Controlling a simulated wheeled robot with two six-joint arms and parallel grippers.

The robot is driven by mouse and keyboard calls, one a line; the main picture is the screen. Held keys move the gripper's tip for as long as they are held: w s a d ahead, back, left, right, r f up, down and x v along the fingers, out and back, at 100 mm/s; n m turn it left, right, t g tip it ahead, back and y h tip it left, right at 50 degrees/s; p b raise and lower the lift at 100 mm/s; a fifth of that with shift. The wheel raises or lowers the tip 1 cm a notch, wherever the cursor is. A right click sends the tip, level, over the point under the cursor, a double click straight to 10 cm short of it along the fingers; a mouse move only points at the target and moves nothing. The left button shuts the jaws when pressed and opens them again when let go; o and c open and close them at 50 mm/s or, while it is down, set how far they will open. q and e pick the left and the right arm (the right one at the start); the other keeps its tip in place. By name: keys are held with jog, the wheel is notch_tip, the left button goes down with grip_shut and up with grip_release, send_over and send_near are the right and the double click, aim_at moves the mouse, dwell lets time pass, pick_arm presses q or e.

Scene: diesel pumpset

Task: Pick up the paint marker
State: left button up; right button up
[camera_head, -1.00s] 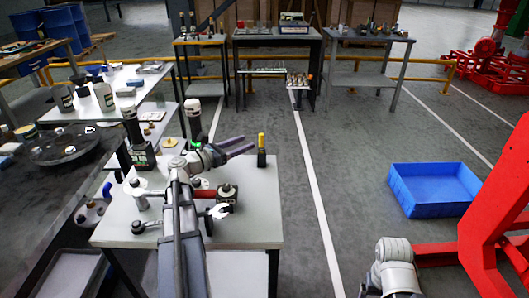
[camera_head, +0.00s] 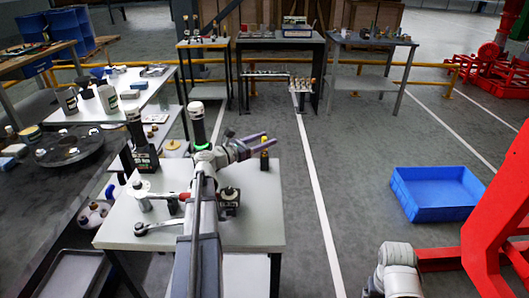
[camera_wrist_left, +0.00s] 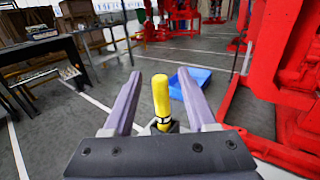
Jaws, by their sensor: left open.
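The paint marker, yellow with a black lower part (camera_head: 264,160), stands upright near the right edge of the small white-topped table (camera_head: 262,215). My left gripper (camera_head: 268,142) is over it at the marker's upper end, and its fingers hide part of the top. In the left wrist view the yellow marker (camera_wrist_left: 161,96) stands between the two purple-grey fingers of the open left gripper (camera_wrist_left: 159,82), with a gap on each side. My right gripper is out of view; only a white part of that arm shows.
A wrench (camera_head: 158,228), a dark block (camera_head: 229,201) and other small parts lie on the same table under my left arm. A blue bin (camera_head: 430,207) stands on the floor to the right, beside a red frame (camera_head: 500,200). The floor between is clear.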

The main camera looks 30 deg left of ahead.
pick_arm(q)
jog(key=shift+w, duration=0.1)
jog(key=shift+c, duration=0.4)
grip_shut()
